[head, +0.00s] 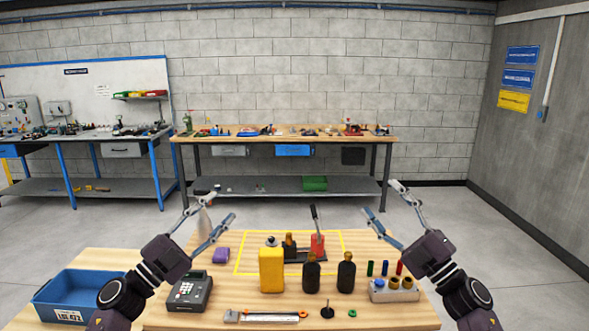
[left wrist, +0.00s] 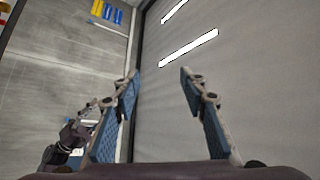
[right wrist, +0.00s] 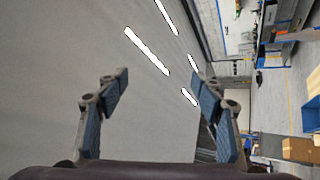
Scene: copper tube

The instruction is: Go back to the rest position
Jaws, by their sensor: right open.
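My left gripper (head: 222,212) is raised above the left part of the wooden table (head: 210,318), its fingers spread and empty. My right gripper (head: 382,202) is raised above the right part of the table, also spread and empty. In the left wrist view the fingers (left wrist: 160,75) stand apart with only ceiling and wall between them. In the right wrist view the fingers (right wrist: 158,78) stand apart in the same way. Neither gripper touches anything on the table.
On the table are a yellow block (head: 271,270), dark bottles (head: 311,272), a red-handled device (head: 317,243), a grey keypad unit (head: 190,291), a purple item (head: 220,254) and a holder (head: 394,290). A blue bin (head: 82,290) stands at left. Workbenches (head: 285,138) line the back wall.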

